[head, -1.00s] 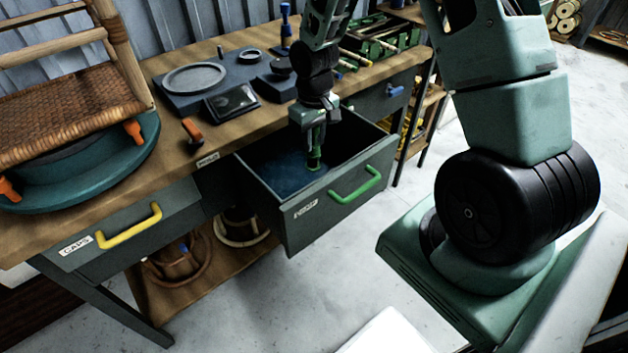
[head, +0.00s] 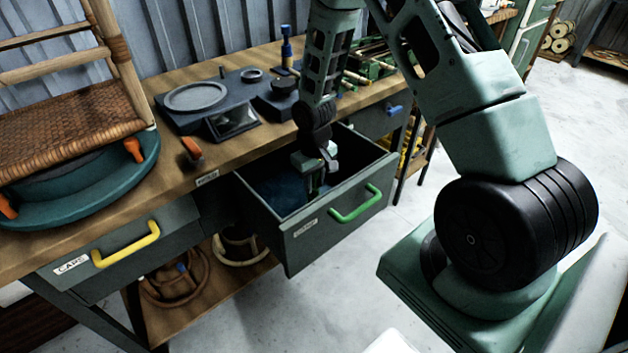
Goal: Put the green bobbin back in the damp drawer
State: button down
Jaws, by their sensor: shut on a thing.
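The damp drawer (head: 341,223) is pulled out from the bench, with a green handle on its front and a dark blue lining inside. My gripper (head: 316,184) reaches down into the drawer, below its rim, close to the front wall. It is shut on the green bobbin, of which only a small green part can be made out between the fingers. The drawer's front wall and the gripper hide its lower end, so I cannot tell whether it touches the drawer floor.
A yellow-handled drawer (head: 126,243) is shut at the left. A woven chair (head: 68,117) stands on a teal turntable (head: 95,190) on the bench (head: 214,163). The drawer's left half is clear.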

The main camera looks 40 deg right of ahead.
jog(key=c, duration=1.2)
grip_release()
jog(key=shift+o, duration=0.2)
jog(key=shift+r, duration=0.1)
notch_tip(320, 180, up, 12)
jog(key=shift+f+p, duration=0.15)
jog(key=shift+p, duration=0.55)
jog(key=s+a+r+n, duration=0.3)
jog(key=s+a+r, duration=0.35)
jog(key=a, duration=0.45)
jog(key=s+a+r+n, duration=0.2)
jog(key=s+a+r, duration=0.3)
jog(key=s+a, duration=0.45)
jog(key=s+a+r+n, duration=0.1)
jog(key=s+a, duration=0.3)
jog(key=s, duration=0.4)
jog(key=shift+r+n+y, duration=0.25)
jog(key=shift+n+y, duration=0.05)
jog(key=shift+n, duration=0.3)
jog(key=shift+r, duration=0.1)
